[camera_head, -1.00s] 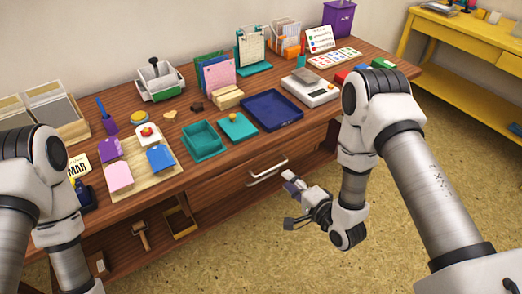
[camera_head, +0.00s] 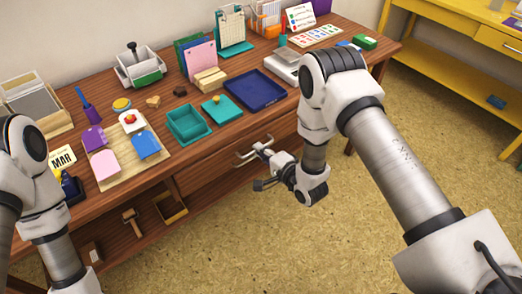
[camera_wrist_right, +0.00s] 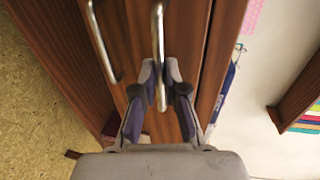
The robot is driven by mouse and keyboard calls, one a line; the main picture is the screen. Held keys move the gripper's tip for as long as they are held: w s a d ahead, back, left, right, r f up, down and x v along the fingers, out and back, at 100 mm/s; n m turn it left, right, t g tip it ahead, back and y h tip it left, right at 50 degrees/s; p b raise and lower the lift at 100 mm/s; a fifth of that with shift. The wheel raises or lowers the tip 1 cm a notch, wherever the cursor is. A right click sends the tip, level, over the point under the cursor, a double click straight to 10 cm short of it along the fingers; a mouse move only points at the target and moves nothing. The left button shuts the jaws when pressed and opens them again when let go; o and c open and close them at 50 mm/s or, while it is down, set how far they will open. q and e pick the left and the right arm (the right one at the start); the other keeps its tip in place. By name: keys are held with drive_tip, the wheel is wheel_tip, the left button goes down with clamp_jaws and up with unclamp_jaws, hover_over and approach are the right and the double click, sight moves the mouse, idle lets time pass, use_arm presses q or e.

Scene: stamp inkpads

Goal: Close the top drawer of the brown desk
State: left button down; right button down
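The brown desk (camera_head: 330,40) stands along the wall. The top drawer's metal handle (camera_head: 244,156) is on its front; in the right wrist view the handle (camera_wrist_right: 160,30) is a silver bar on the brown drawer front (camera_wrist_right: 184,35). My right gripper (camera_head: 265,163) is at this handle. In the right wrist view its fingertips (camera_wrist_right: 160,72) lie on either side of the bar, close against it. I cannot tell how far the drawer stands out. My left gripper is outside the head view; only the left arm shows.
A second handle (camera_wrist_right: 103,45) shows beside the first. A blue tray (camera_head: 255,105), a teal box (camera_head: 188,138) and a wooden board (camera_head: 158,162) sit on the desktop. A hammer (camera_head: 133,220) is below. The floor (camera_head: 340,240) in front is clear. A yellow table (camera_head: 420,55) stands right.

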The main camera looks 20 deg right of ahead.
sight(252, 142)
drive_tip(key=shift+r+b+x, duration=0.15)
drive_tip(key=shift+b+x, duration=0.15)
drive_tip(key=shift+x, duration=0.7)
drive_tip(key=shift+r+b+x, duration=0.2)
drive_tip(key=shift+b+x, duration=0.1)
drive_tip(key=shift+x, duration=0.7)
drive_tip(key=shift+w, duration=0.25)
drive_tip(key=shift+r, duration=0.15)
drive_tip(key=c, duration=1.2)
unclamp_jaws()
drive_tip(key=shift+a, duration=0.1)
drive_tip(key=shift+c, duration=0.2)
drive_tip(key=shift+w, duration=0.15)
drive_tip(key=v, duration=1.2)
drive_tip(key=shift+a, duration=0.1)
